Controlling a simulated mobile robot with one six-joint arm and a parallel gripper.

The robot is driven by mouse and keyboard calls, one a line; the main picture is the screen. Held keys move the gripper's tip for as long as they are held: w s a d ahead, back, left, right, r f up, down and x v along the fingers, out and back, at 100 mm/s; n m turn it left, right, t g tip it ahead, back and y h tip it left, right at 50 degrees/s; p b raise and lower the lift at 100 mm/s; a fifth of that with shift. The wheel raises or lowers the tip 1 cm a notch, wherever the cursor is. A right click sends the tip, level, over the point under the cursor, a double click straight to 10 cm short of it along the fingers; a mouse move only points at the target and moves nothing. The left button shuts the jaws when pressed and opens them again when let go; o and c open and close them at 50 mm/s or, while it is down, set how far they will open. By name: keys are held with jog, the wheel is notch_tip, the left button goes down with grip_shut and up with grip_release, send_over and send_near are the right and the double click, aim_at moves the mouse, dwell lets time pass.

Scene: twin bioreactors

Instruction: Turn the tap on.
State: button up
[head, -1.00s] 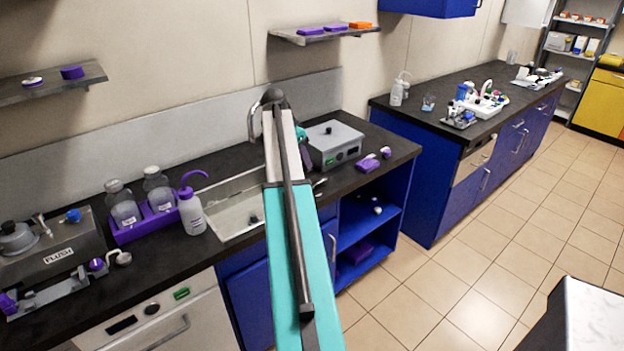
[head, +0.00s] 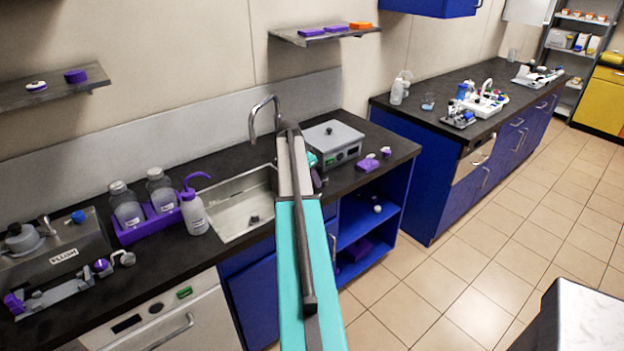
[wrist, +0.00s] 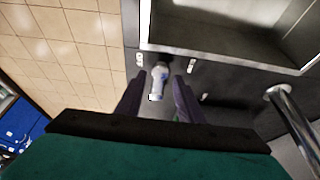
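The chrome tap spout (head: 264,103) arches over the left side of my arm in the head view, above the metal sink (head: 238,207). In the wrist view its pipe (wrist: 292,115) stands at the right. A short pale metal lever, seemingly the tap handle (wrist: 158,83), sits on the dark counter beside the sink (wrist: 225,62). My gripper (wrist: 158,77) is open, with its two dark fingers on either side of the lever in the picture. I cannot tell whether they touch it or how far above it they are. In the head view my arm mostly hides the gripper and handle.
A grey box device (head: 333,142) stands on the counter right of my arm. A wash bottle (head: 194,212) and a purple rack (head: 160,226) with bottles stand left of the sink. Purple items (head: 369,165) lie near the counter's right end.

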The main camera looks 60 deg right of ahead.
jog(key=shift+f, duration=0.25)
jog(key=shift+c, duration=0.4)
grip_shut()
